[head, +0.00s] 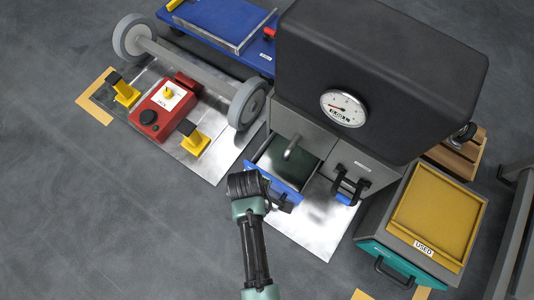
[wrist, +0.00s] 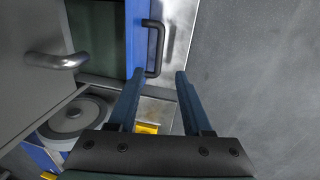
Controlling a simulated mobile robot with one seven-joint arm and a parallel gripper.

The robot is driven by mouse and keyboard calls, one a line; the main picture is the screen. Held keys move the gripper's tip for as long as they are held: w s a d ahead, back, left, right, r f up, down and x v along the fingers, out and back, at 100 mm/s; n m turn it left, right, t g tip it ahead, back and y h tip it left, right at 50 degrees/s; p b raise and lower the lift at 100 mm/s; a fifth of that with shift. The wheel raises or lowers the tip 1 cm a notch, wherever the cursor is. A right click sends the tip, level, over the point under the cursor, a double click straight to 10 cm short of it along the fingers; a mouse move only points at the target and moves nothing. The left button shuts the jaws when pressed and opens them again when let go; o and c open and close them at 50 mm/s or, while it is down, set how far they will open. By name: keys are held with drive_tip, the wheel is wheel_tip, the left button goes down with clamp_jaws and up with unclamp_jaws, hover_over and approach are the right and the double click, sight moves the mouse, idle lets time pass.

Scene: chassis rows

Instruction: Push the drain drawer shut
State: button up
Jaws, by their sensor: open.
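The drain drawer (head: 283,184) has a blue front and a dark green inside. It stands pulled out of the grey cabinet under the black tank. In the wrist view, its blue front (wrist: 137,30) is at top centre, with a dark bar handle (wrist: 156,50) on it. A grey spout (head: 291,147) hangs over the drawer and also shows at left in the wrist view (wrist: 55,61). My gripper (head: 262,182) is at the drawer's front. In the wrist view the open, empty fingers (wrist: 157,76) point toward the handle. I cannot tell whether they touch.
A black tank with a gauge (head: 343,108) stands above. A second handle (head: 351,184) is to the right. The "USED" bin (head: 424,245) stands further right. A wheeled axle (head: 190,65) and a red box (head: 160,107) lie at left. The floor at lower left is clear.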

drive_tip(key=f+b, duration=0.3)
drive_tip(key=f, duration=0.1)
drive_tip(key=w+d+f+b, duration=0.1)
drive_tip(key=f+b, duration=0.2)
drive_tip(key=f, duration=0.1)
drive_tip(key=w+f+b, duration=0.1)
drive_tip(key=f+b, duration=0.2)
drive_tip(key=f, duration=0.1)
drive_tip(key=shift+d, duration=0.15)
drive_tip(key=shift+c, duration=0.2)
clamp_jaws()
drive_tip(key=shift+r, duration=0.1)
idle(0.9)
